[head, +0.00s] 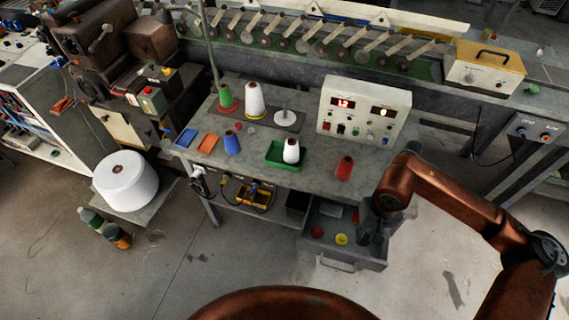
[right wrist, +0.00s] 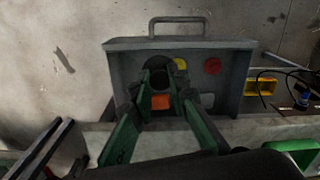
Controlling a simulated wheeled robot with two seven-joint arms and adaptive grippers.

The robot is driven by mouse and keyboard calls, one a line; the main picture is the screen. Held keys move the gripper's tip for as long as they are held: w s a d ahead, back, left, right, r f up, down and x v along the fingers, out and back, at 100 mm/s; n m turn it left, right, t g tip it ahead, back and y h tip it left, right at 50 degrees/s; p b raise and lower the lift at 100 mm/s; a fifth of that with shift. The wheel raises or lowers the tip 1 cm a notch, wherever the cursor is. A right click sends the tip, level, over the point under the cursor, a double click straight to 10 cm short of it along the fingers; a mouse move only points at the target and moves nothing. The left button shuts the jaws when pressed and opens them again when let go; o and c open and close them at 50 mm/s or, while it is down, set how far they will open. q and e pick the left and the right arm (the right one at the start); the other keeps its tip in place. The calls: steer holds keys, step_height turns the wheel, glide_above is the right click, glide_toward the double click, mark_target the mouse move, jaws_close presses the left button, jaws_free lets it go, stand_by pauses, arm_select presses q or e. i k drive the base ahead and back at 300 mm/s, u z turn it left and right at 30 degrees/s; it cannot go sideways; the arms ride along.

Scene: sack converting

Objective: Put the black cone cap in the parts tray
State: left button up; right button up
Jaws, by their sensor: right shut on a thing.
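My right gripper (head: 370,240) reaches down into the open drawer (head: 322,252) under the bench. In the right wrist view its green fingers (right wrist: 158,80) are closed on a dark round thing, which looks like the black cone cap (right wrist: 157,78); the fingers partly hide it. In the head view the cap cannot be made out against the gripper. A green tray (head: 273,155) on the bench top, which may be the parts tray, has a white cone (head: 291,150) standing in it. The tray's edge shows in the right wrist view (right wrist: 290,147). My left gripper is out of view.
A red cap (head: 317,232) and a yellow cap (head: 341,239) lie in the drawer, left of the gripper. A red cone (head: 345,168) stands near the bench's front right. A control box (head: 364,110) stands behind it. Blue (head: 187,137) and orange (head: 208,143) trays lie at left.

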mark_target(276, 155)
steer(key=z, duration=0.05)
steer(key=k, duration=0.4)
steer(key=u, duration=1)
steer(key=i, duration=1.5)
steer(key=z, duration=0.35)
